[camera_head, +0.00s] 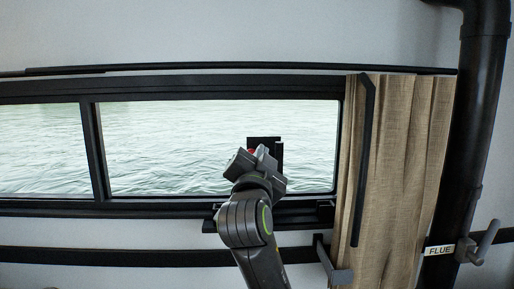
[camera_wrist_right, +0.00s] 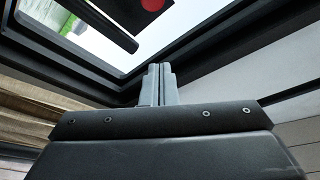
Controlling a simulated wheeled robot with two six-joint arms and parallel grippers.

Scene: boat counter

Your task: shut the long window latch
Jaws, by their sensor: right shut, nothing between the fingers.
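A black upright piece (camera_head: 279,152), which looks like the window latch, stands in front of the pane, partly hidden behind my right gripper. In the right wrist view a dark bar with a rounded end (camera_wrist_right: 104,24) crosses the pane, with a red disc (camera_wrist_right: 152,4) beside it. My right gripper (camera_head: 262,154) is shut and empty in front of the window's lower right part. Its closed fingers (camera_wrist_right: 158,70) point toward the frame; I cannot tell whether they touch it. My left gripper is not in view.
The black window frame (camera_head: 222,94) spans the wall. A tan curtain (camera_head: 412,150) hangs at right with a long dark rod (camera_head: 363,165) in front. A grey handle (camera_head: 340,273) sticks out below the sill. A black flue pipe (camera_head: 478,120) stands at far right.

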